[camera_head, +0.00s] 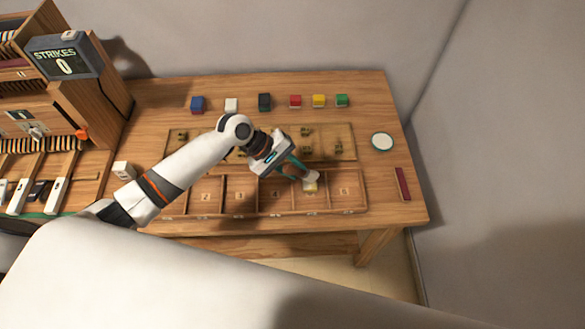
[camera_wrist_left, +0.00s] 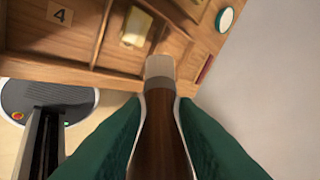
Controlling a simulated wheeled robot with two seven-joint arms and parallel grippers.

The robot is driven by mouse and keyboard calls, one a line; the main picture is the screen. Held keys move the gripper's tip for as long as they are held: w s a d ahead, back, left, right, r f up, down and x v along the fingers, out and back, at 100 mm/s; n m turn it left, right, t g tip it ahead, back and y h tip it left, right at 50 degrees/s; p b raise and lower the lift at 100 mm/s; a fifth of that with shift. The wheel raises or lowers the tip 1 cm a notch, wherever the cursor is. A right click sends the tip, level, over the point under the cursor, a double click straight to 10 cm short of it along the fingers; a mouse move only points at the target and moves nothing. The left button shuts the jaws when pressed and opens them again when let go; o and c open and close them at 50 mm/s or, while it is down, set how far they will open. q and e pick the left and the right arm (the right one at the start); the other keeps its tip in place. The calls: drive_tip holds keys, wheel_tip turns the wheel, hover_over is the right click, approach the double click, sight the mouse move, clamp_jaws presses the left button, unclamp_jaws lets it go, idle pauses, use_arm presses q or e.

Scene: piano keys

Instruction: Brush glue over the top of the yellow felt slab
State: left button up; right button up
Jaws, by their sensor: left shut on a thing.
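My left gripper (camera_head: 290,166) is shut on a brush (camera_wrist_left: 163,128) with a brown wooden handle and a grey band. Its pale bristles (camera_wrist_left: 160,68) point away from my gripper and, in the head view, down toward the front row of the wooden tray (camera_head: 262,209). The yellow felt slab (camera_head: 311,188) lies in a front compartment, right of the one marked 4. It also shows in the left wrist view (camera_wrist_left: 136,28), just beyond the bristles. I cannot tell whether bristles and slab touch. A pale round dish (camera_head: 382,142) stands at the right. My right gripper is not in view.
Colored blocks (camera_head: 295,101) line the back of the table. A dark red bar (camera_head: 402,184) lies near the right edge. Small dark pieces (camera_head: 306,132) sit in the tray's back row. A wooden cabinet with a strikes counter (camera_head: 64,57) stands at the left.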

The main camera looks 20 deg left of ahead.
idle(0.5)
use_arm(q)
drive_tip(key=shift+w+d+f, duration=0.1)
drive_tip(key=shift+d+f, duration=0.25)
drive_tip(key=shift+f, duration=0.15)
